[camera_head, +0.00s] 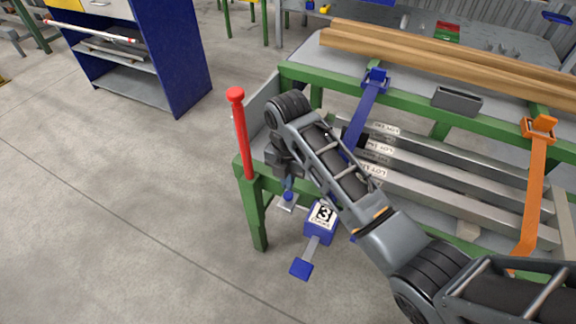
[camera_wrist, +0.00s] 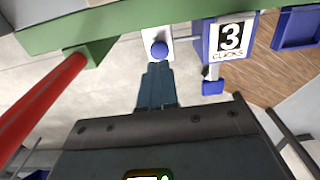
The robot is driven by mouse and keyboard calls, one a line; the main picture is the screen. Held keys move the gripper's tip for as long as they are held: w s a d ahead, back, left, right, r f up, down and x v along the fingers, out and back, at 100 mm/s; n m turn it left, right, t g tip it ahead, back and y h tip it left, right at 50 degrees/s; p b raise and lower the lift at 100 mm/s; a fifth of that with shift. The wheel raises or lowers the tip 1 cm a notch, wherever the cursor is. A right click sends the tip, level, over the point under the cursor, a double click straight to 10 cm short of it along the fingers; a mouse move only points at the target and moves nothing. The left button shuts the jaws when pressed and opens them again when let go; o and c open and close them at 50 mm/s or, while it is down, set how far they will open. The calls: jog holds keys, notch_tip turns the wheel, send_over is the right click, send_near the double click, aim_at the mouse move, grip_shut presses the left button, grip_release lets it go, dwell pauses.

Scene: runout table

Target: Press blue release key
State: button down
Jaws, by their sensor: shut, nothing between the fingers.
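A round blue knob (camera_head: 288,196) sits on a small white plate (camera_head: 284,206) at the green table's left end; I take it for the blue release key. In the wrist view the knob (camera_wrist: 159,49) lies just beyond my fingertips. My gripper (camera_head: 289,182) points down at it, shut and empty; its closed fingers (camera_wrist: 158,68) show in the wrist view. I cannot tell if the tips touch the knob. Beside it is a blue box marked "3 CLICKS" (camera_head: 321,222), with a metal lever ending in a blue pad (camera_head: 302,268).
A red post (camera_head: 240,135) stands on the green frame (camera_head: 255,205), left of my gripper. Metal bars (camera_head: 440,190) lie on the table under a blue strap (camera_head: 365,105) and an orange strap (camera_head: 535,190). Wooden beams (camera_head: 430,55) lie behind. The floor (camera_head: 130,210) at left is clear.

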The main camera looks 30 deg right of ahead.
aim_at(288, 195)
jog(key=shift+f, duration=1.95)
jog(key=shift+f, duration=0.1)
